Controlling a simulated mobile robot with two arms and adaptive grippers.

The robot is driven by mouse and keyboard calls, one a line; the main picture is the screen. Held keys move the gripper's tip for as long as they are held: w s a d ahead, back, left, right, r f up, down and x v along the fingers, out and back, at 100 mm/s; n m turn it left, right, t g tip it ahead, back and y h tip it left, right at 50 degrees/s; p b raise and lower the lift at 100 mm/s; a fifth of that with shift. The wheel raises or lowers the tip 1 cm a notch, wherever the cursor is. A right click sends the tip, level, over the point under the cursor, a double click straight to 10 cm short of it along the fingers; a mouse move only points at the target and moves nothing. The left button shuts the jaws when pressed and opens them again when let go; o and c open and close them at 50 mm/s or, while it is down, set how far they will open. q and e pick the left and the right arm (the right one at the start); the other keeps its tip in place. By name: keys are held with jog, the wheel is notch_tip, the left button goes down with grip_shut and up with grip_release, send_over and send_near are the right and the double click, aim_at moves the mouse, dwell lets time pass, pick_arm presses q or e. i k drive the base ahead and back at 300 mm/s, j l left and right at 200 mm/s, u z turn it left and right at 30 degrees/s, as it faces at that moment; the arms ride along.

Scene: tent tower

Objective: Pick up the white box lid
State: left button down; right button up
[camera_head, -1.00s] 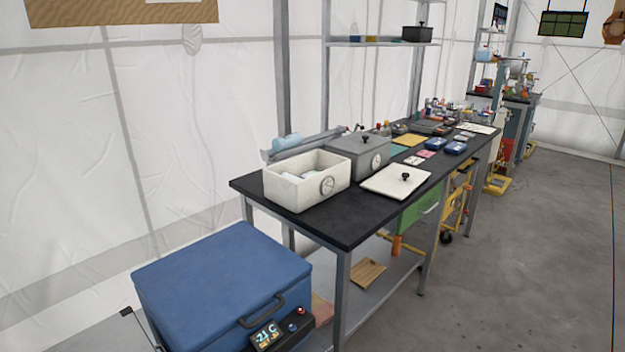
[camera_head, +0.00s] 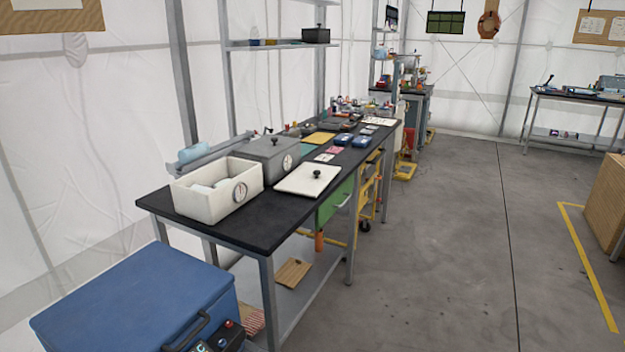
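The white box lid (camera_head: 304,181) lies flat on the black-topped workbench (camera_head: 258,224), near its front edge, with a small dark knob on top. The white open box (camera_head: 203,206) stands to its left, with a round dial on its side and pale items inside. A grey lidded box (camera_head: 268,158) stands behind the lid. Neither of my grippers shows in the head view, and nothing touches the lid.
A blue cooler box (camera_head: 135,300) with a handle and display stands at the lower left, in front of the bench. Several small items lie farther along the bench. Open grey floor (camera_head: 440,240) lies right of the bench. A brown crate (camera_head: 606,200) stands at the far right.

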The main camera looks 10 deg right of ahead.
aim_at(309, 178)
jog(key=i+l, duration=0.4)
jog(key=i, duration=0.15)
jog(key=i+l+z, duration=0.1)
jog(key=i+l, duration=0.35)
